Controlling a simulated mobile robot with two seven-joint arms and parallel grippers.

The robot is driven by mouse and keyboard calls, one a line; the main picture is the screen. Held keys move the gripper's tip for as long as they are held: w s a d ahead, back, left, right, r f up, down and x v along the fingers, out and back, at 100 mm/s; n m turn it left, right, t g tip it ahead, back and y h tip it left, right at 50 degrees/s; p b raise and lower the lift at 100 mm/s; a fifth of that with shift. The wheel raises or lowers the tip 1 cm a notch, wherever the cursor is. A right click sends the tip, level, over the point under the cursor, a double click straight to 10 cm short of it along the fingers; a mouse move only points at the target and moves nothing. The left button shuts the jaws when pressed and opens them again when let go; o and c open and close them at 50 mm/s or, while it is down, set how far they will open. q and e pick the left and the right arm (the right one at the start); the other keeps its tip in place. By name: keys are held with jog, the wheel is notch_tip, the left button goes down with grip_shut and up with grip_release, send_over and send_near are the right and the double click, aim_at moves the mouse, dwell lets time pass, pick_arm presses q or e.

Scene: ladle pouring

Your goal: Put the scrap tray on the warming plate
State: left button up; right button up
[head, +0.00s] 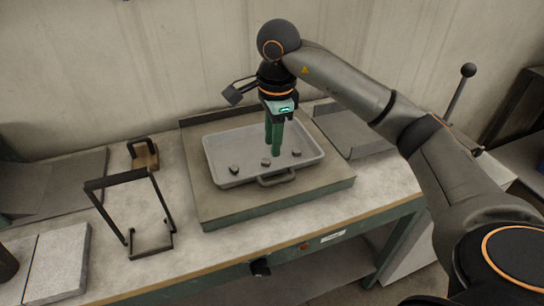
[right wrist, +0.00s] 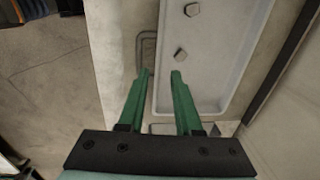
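The scrap tray (head: 220,150), grey and shallow with small dark lumps in it, lies level on a broad raised slab (head: 215,212) that looks like the warming plate. A looped handle (head: 277,181) is on its near side. My right gripper (head: 273,155) points down over the tray in the head view. The tray (right wrist: 212,75) and handle (right wrist: 146,48) lie beyond the fingertips; I cannot tell the exact gap. My left gripper is not in view.
A black frame stand (head: 150,240) and a small wooden-based block with a handle (head: 143,153) stand left of the slab. A grey plate (head: 350,130) lies to the right. A pale stone block (head: 55,265) is at the near left.

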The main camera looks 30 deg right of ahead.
jog(key=shift+s+r+p, duration=0.15)
jog(key=shift+r+p, duration=0.2)
jog(key=shift+r, duration=1.3)
